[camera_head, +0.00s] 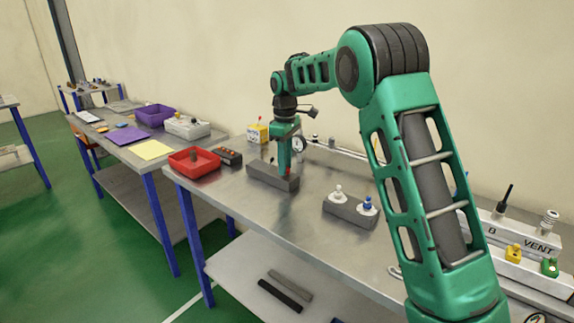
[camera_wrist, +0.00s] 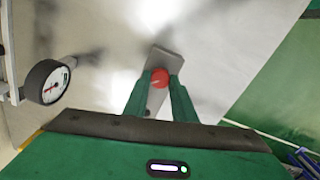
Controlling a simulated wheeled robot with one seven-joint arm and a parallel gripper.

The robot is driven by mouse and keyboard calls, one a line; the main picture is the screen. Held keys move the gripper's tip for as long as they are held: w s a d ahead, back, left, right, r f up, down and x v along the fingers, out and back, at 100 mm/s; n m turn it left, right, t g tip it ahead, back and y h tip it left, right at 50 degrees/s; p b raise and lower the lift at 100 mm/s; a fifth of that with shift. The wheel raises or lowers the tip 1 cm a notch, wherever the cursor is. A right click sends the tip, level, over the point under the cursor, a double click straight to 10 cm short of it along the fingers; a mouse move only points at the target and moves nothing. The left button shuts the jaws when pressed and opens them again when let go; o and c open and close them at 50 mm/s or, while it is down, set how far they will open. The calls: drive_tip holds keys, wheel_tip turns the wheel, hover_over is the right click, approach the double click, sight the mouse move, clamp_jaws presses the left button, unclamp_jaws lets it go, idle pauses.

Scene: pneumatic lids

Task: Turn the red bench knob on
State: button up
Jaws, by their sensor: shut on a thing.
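The red bench knob (camera_wrist: 159,78) sits on a grey block, with my gripper (camera_wrist: 158,84) around it in the wrist view. The two green fingers are shut on the knob, one on each side. In the head view my gripper (camera_head: 287,172) points down at the grey block (camera_head: 262,174) on the metal bench, and only a little of the red knob (camera_head: 288,171) shows at the fingertips. The grey block also shows in the wrist view (camera_wrist: 163,60). I cannot tell from these views which way the knob is turned.
A second grey block (camera_head: 350,214) with white and blue knobs stands to the right. A red tray (camera_head: 194,163) and a dark box (camera_head: 229,156) stand to the left. A yellow box (camera_head: 257,133) is behind. A round gauge (camera_wrist: 47,82) is near my gripper.

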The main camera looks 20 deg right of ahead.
drive_tip(key=shift+w+d+r+n, duration=0.15)
drive_tip(key=shift+d+n, duration=0.15)
drive_tip(key=shift+d, duration=0.05)
idle(0.3)
drive_tip(key=o, duration=1.1)
drive_tip(key=shift+c, duration=0.2)
drive_tip(key=shift+a, duration=0.1)
wheel_tip(320, 180, up, 10)
drive_tip(key=shift+r, duration=0.25)
